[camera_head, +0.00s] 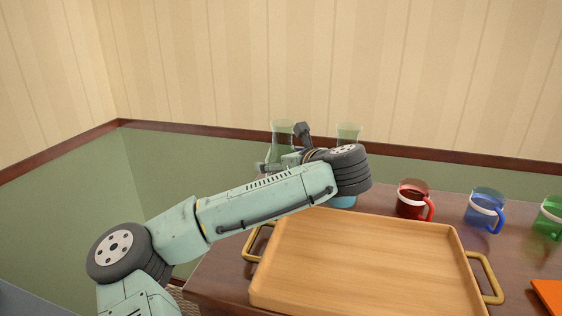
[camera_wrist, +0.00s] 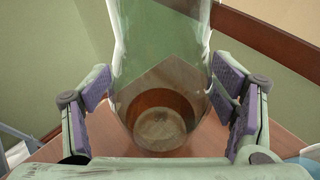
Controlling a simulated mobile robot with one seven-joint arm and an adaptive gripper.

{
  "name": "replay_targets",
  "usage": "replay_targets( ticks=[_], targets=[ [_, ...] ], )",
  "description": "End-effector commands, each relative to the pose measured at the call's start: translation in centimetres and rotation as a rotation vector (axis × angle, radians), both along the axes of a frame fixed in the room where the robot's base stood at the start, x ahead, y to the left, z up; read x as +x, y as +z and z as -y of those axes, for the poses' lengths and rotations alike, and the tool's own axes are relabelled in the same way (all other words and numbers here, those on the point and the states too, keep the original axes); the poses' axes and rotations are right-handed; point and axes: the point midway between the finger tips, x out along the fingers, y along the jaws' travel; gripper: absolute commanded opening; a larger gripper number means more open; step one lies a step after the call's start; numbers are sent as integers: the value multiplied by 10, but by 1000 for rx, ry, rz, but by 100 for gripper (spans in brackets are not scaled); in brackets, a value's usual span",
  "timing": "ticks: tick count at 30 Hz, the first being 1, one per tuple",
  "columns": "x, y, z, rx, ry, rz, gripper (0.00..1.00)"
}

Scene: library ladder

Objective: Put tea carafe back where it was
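The tea carafe (camera_wrist: 160,50) is clear glass with a little brown tea at its bottom, filling the middle of the wrist view. It stands between the two purple-padded fingers of my gripper (camera_wrist: 160,88). The pads lie right at the glass edges on both sides; whether they press on it I cannot tell. In the head view the upper part of a glass carafe (camera_head: 283,135) shows behind my wrist, and its lower part is hidden. My gripper (camera_head: 275,166) shows there only in part.
A second carafe (camera_head: 348,132) with blue liquid stands just right of my wrist. A wooden tray (camera_head: 365,262) with brass handles lies empty in front. Red (camera_head: 412,200), blue (camera_head: 485,210) and green (camera_head: 550,217) mugs stand to the right. A wall is close behind the table.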

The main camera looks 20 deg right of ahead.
Motion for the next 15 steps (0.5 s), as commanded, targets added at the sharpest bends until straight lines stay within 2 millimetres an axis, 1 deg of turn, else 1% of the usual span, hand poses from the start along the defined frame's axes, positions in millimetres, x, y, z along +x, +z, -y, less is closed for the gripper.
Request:
replay_targets(
  ticks=[10,13,15],
  targets=[
    [0,1,0,0,0,0,85],
    [0,6,0,0,0,2,85],
    [-8,7,3,0,-4,3,85]
  ],
)
